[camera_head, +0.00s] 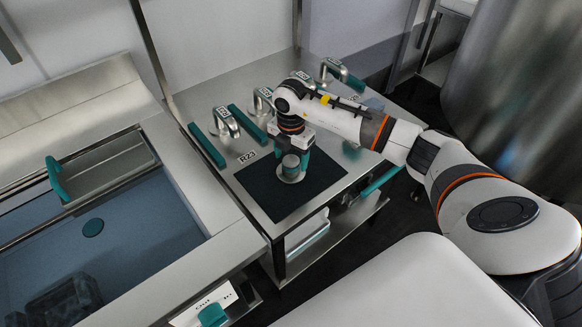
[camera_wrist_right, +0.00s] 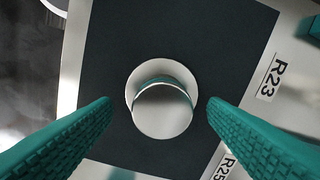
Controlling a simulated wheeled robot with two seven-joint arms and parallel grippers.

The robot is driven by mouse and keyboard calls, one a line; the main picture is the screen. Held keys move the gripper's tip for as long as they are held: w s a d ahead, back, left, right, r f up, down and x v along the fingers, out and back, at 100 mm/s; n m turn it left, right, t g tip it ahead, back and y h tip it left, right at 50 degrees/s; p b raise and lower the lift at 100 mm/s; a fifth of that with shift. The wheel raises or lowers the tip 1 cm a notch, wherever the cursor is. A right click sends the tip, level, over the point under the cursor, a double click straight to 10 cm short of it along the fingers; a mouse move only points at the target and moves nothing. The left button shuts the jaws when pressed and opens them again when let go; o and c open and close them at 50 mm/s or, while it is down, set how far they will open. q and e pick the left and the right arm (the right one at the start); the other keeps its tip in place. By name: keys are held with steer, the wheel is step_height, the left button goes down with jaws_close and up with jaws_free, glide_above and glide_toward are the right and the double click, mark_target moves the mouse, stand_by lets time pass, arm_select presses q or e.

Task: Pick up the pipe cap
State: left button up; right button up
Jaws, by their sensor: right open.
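The pipe cap (camera_head: 291,168) is a round metal piece with a wider base flange, standing on a black mat (camera_head: 262,196) on the steel table. In the right wrist view the cap (camera_wrist_right: 162,108) shows from above, centred between the fingers, with its flange around it. My right gripper (camera_head: 292,160) points down over the cap. Its two teal fingers are open, one on each side of the cap, with visible gaps in the right wrist view (camera_wrist_right: 158,108). I cannot tell the exact height of the fingertips from the mat. My left gripper is out of view.
Bent metal pipes with teal handles (camera_head: 226,122) stand along the table's back, beside labels such as R23 (camera_head: 248,157). A water-filled basin (camera_head: 130,235) is on the left. A lower shelf (camera_head: 335,228) runs under the table. A large steel vat (camera_head: 520,90) stands at the right.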

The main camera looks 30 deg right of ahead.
steer(key=shift+w+f, duration=0.1)
steer(key=shift+f, duration=1.35)
steer(key=c, duration=1.3)
